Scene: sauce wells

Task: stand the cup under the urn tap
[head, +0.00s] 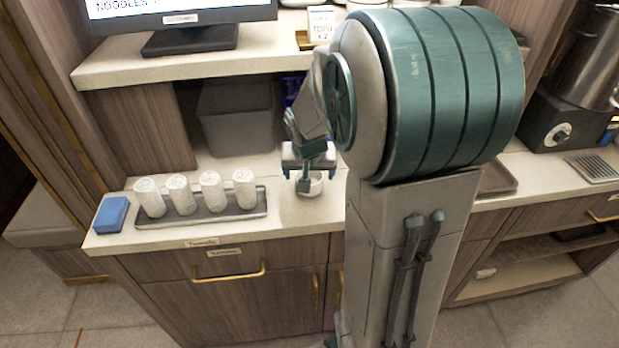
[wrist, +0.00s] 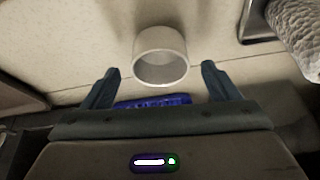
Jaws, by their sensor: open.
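A small white cup (head: 311,188) stands on the counter, right of the tray of white rolled items. In the wrist view the cup (wrist: 160,57) lies between and just beyond the fingertips, its round opening facing the camera. My gripper (head: 307,177) is above the cup in the head view and partly covers it. In the wrist view my gripper (wrist: 160,70) is open, with a finger on each side and a gap to the cup. A steel vessel (head: 592,50) at the far right may be the urn; I see no tap on it.
A grey tray (head: 200,218) holds several white rolls, with a blue block (head: 111,214) beside it. A grey bin (head: 237,115) stands behind under the shelf (head: 170,68). A metal grille (head: 592,168) lies at the right. My arm hides the middle counter.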

